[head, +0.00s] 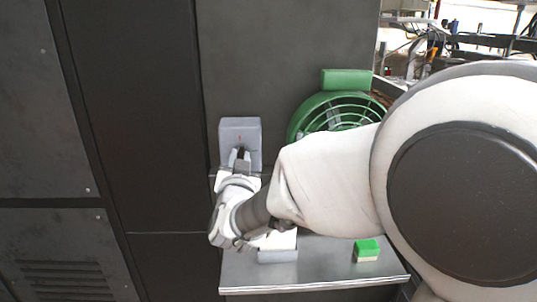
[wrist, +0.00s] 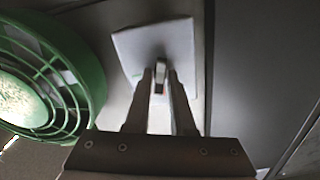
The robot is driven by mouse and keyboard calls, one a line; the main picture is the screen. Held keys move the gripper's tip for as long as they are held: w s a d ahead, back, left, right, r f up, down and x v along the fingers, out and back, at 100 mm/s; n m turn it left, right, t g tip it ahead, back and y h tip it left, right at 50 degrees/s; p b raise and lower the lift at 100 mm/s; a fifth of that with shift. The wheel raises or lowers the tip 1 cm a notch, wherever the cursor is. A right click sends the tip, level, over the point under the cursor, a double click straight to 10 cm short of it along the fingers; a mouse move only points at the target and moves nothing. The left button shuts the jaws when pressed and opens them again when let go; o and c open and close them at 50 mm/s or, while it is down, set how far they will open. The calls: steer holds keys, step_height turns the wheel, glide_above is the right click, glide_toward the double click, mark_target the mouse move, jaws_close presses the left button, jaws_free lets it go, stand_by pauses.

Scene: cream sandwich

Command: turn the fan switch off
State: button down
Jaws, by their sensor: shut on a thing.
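The fan switch is a light grey box (head: 227,132) mounted on the dark wall panel, left of the green fan. In the wrist view the switch box (wrist: 180,42) is straight ahead, with a small lever (wrist: 160,68) standing out from its face. My gripper (head: 240,152) is in front of the switch. In the wrist view my gripper (wrist: 161,78) has its two fingertips closed on the lever. The green fan (head: 315,112) stands beside it, partly hidden by my arm; it also shows in the wrist view (wrist: 85,65).
A metal shelf (head: 320,272) lies below. On it are a green and cream block (head: 367,249) and a white and grey object (head: 278,256), partly covered by my wrist. Dark cabinet panels (head: 130,100) fill the left side.

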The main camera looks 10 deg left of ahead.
steer(key=shift+r+n+p, duration=0.1)
steer(key=shift+n+p, duration=0.3)
steer(key=shift+n, duration=1.2)
steer(key=c, duration=0.9)
jaws_free()
steer(key=shift+s, duration=0.15)
